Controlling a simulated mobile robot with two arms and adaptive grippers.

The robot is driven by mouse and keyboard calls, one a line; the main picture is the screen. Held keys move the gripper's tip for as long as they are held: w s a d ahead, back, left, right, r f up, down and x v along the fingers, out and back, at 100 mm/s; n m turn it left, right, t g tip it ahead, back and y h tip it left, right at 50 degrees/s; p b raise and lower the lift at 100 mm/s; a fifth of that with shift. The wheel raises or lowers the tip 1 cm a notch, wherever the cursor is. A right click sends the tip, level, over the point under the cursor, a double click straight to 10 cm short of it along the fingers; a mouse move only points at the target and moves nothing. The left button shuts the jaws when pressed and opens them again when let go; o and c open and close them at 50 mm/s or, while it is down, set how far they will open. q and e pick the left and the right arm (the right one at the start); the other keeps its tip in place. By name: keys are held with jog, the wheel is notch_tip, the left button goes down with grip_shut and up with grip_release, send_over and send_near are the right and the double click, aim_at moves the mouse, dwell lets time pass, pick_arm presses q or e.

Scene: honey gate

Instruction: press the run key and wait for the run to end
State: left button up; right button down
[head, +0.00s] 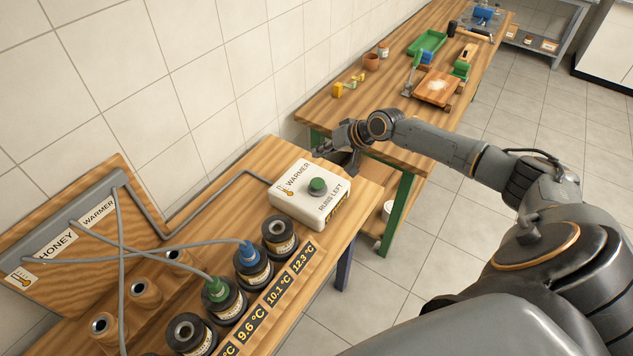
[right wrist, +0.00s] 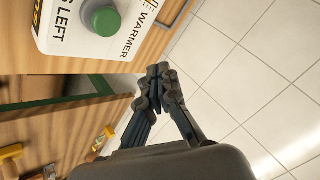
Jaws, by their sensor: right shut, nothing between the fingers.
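The warmer (head: 295,209) is a white box on the near wooden bench, lettered "WARMER" and "RUNS LEFT". Its round green key (head: 318,185) stands on top, uncovered; the key also shows in the right wrist view (right wrist: 106,20). The run count on its front is too small to read. My right gripper (head: 322,151) is just beyond the box's far end, shut and empty, apart from the key. In the right wrist view its fingertips (right wrist: 158,71) meet, beside the box's edge. My left gripper is out of view.
Grey cables run to a board (head: 120,212) marked "HONEY" and "WARMER". A second bench (head: 330,112) beyond holds a cutting board (head: 437,88) and green tray (head: 428,42). Floor is clear at right.

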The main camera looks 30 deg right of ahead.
jog(key=b, duration=0.7)
send_near(314, 181)
jog(key=w, duration=0.1)
jog(key=w+a+f, duration=0.1)
jog(key=w, duration=0.1)
jog(key=w+a+f, duration=0.1)
jog(key=shift+w+a+f, duration=0.15)
jog(key=shift+w+f, duration=0.05)
jog(key=shift+w, duration=0.15)
jog(key=shift+f, duration=0.2)
jog(key=shift+f, duration=0.1)
jog(key=shift+f+b, duration=0.3)
jog(key=shift+b, duration=0.1)
jog(key=shift+f+b, duration=0.4)
jog(key=shift+f, duration=0.2)
dwell(0.7)
dwell(0.3)
jog(key=shift+r+p, duration=0.95)
jog(key=shift+r, duration=0.1)
